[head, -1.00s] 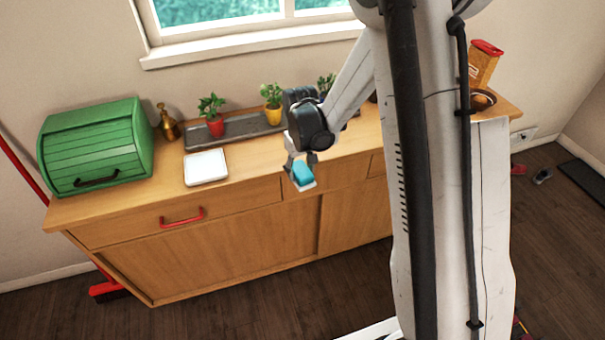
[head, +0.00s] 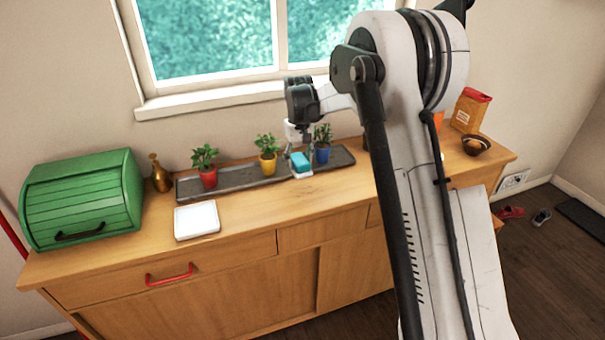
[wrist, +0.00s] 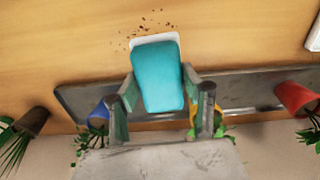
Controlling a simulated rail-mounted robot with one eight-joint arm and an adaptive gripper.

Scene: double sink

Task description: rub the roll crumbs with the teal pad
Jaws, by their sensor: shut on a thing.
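The teal pad (head: 300,161), with a white underside layer, is in my gripper (head: 301,148) above the back of the wooden counter. In the wrist view the pad (wrist: 157,78) sits between the two fingers of my gripper (wrist: 160,92), which is shut on its sides. The roll crumbs (wrist: 143,27) are small dark brown specks scattered on the wood just beyond the pad's white edge in the wrist view. I cannot make the crumbs out in the head view. The pad's exact height above the wood is unclear.
A dark tray (head: 232,182) holds potted plants in red, yellow (head: 268,164) and blue (head: 322,154) pots close to my gripper. A white square dish (head: 197,220) and a green bread box (head: 84,200) stand left. A brown bowl (head: 476,145) is at right.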

